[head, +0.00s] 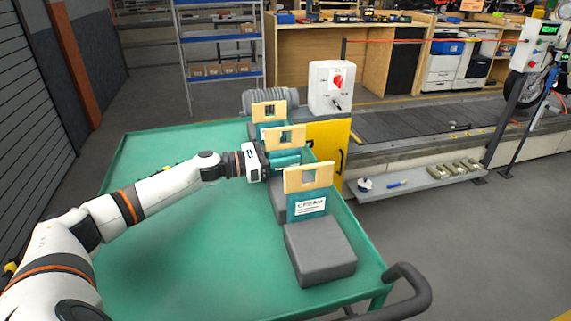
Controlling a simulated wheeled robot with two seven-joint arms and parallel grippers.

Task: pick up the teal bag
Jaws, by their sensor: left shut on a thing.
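Three teal bags with tan tops, each top with a cut-out opening, stand in a row along the right side of the green cart. The near teal bag (307,204) has a white label. The middle teal bag (286,161) is beside my left gripper (265,161), which is shut on it. The fingertips are partly hidden against the bag. The far teal bag (262,127) stands behind, mostly covered by the middle one. My left arm reaches in from the left over the cart. My right gripper is not in view.
Dark grey blocks (320,252) sit among the bags on the green cart (190,262); its left side is clear. A white switch box (331,86) and yellow panel (327,142) stand close behind at the right, beside the slat conveyor (420,120). A dark handle (412,290) sticks out at the front-right corner.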

